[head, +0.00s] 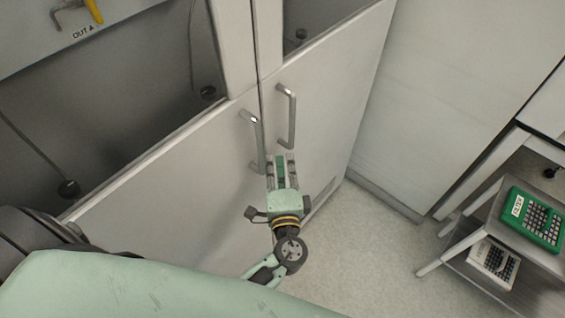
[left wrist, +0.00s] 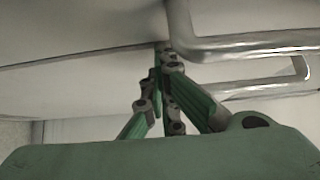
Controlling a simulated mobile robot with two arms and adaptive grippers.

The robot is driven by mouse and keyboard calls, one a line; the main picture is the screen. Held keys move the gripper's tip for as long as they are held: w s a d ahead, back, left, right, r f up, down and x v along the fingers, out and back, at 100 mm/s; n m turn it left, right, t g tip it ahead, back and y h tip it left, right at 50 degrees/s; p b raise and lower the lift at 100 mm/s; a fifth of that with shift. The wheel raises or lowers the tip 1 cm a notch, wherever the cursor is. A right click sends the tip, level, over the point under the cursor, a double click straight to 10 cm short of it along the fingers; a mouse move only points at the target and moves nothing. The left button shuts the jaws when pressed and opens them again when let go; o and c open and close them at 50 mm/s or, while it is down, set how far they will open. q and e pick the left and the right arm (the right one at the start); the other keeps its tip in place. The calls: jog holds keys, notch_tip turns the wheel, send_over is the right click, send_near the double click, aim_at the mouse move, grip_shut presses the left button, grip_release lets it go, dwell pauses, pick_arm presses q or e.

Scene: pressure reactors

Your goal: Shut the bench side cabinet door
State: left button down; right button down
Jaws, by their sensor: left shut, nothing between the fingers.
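Two pale cabinet doors with upper windows stand side by side, the left door (head: 175,185) and the right door (head: 330,80). They look nearly flush, with a thin dark seam between them. The left door has a metal bar handle (head: 253,140), and the right door has another handle (head: 291,117). My left gripper (head: 281,158) is shut and empty, just below the handles near the seam. In the left wrist view its fingertips (left wrist: 166,62) are close to the door surface and the nearer handle (left wrist: 240,46). I cannot tell if they touch. My right gripper is out of view.
A pale wall panel (head: 440,100) lies right of the doors. The floor (head: 370,250) between is clear.

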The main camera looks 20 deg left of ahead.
pick_arm(q)
jog(key=shift+s+a+f+y, duration=0.2)
jog(key=shift+s+y, duration=0.1)
jog(key=shift+s, duration=0.15)
jog(key=v, duration=0.7)
jog(key=shift+d+r, duration=0.25)
jog(key=shift+d, duration=0.1)
jog(key=s+a+f+g+h+b, duration=0.15)
jog(key=s+f+g, duration=0.3)
jog(key=f, duration=1.15)
jog(key=s+a+f+g+h+b, duration=0.1)
jog(key=s+a+f+g+h, duration=0.25)
jog(key=f, duration=1.25)
jog(key=s+a+f+n+g+h+b, duration=0.1)
jog(key=s+f+n, duration=0.4)
jog(key=s+f, duration=0.5)
jog(key=s+a+f+n+g+h+b, duration=0.1)
jog(key=s+a+f+n+g+h, duration=0.1)
jog(key=s+f+n+g, duration=0.3)
jog(key=s+a+f+g, duration=0.1)
jog(key=s+f, duration=0.3)
jog(key=s, duration=0.7)
jog(key=shift+f, duration=0.4)
